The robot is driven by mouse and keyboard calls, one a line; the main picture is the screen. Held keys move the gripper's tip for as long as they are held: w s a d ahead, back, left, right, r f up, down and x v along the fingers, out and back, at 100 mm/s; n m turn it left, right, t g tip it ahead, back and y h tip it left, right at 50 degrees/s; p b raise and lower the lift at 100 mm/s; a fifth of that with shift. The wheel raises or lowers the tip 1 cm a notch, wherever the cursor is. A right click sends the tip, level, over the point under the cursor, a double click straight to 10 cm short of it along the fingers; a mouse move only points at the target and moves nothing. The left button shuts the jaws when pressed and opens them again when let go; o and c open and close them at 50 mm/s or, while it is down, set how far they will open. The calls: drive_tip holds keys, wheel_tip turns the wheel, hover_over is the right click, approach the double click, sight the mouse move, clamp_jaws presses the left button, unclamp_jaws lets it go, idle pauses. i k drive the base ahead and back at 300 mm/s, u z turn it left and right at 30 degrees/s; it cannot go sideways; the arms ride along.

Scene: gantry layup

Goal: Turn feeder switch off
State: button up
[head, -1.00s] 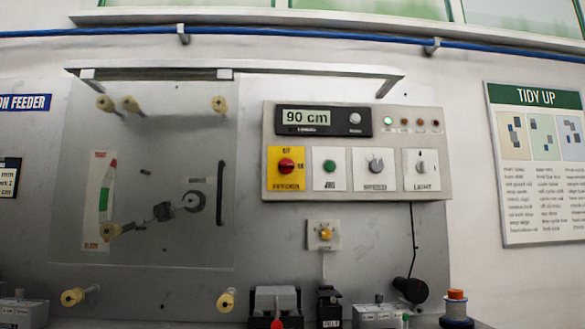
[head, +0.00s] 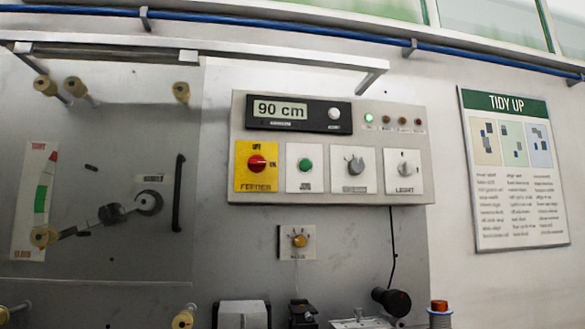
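The feeder switch (head: 257,163) is a red rotary knob on a yellow plate labelled FEEDER (head: 256,187). The plate is at the lower left of the grey control panel (head: 238,113) in the head view. OFF is marked above the knob and ON to its right. The knob's pointer seems to face right, toward ON, but it is small and blurred. My gripper is not in view, and nothing covers the switch.
Beside the switch are a green button (head: 305,164), a grey knob (head: 355,164) and the LIGHT switch (head: 404,168). Above is a 90 cm display (head: 280,110) with one lit green lamp (head: 369,118). A clear cover (head: 100,250) with yellowish knobs stands at left.

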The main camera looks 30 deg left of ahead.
sight(257, 163)
drive_tip(key=k, duration=0.6)
drive_tip(key=u, duration=1.2)
drive_tip(key=i, duration=0.4)
drive_tip(key=u, duration=0.05)
